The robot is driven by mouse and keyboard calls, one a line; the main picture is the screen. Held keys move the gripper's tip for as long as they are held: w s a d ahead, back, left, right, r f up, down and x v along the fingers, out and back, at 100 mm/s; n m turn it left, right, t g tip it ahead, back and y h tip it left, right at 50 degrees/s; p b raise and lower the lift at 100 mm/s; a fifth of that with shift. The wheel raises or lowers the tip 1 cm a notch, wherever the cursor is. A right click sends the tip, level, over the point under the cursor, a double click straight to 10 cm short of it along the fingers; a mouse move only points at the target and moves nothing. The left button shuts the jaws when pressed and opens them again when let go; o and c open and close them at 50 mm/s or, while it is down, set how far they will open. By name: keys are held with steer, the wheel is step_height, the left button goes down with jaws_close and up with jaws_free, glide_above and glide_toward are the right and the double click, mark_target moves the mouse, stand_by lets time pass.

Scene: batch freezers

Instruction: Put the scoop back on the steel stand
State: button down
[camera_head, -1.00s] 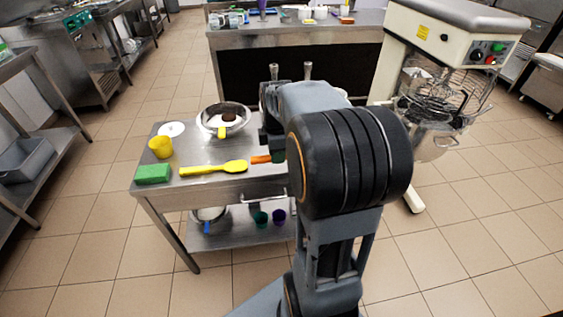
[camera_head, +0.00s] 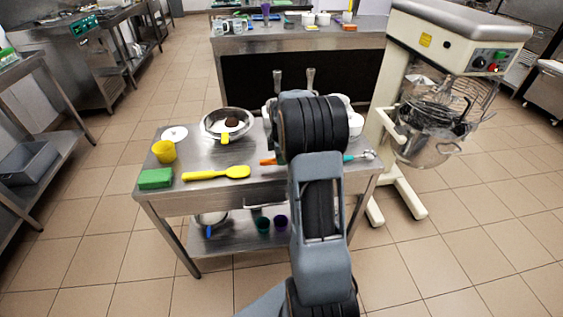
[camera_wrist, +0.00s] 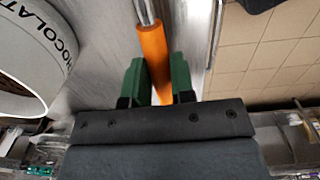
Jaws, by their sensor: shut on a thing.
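My gripper (camera_wrist: 157,78) has its green fingers on either side of an orange handle in the wrist view. The handle belongs to the scoop (camera_wrist: 153,55), whose metal shaft runs out of the top edge; its head is out of view. My arm hides the gripper in the head view. There, an orange handle end (camera_head: 268,161) shows left of the arm, over the steel table (camera_head: 225,194). A tool with a teal handle (camera_head: 352,157) and metal head lies right of the arm. I cannot tell which part is the steel stand.
A white tub (camera_wrist: 35,50) with chocolate lettering is close left of the gripper. The table also holds a yellow spatula (camera_head: 216,173), green sponge (camera_head: 155,179), yellow cup (camera_head: 163,151) and steel bowl (camera_head: 228,122). A mixer (camera_head: 432,110) stands to the right.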

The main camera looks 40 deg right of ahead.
steer(key=shift+f, duration=1)
steer(key=shift+f, duration=0.15)
steer(key=c, duration=1)
jaws_free()
steer(key=shift+o, duration=0.2)
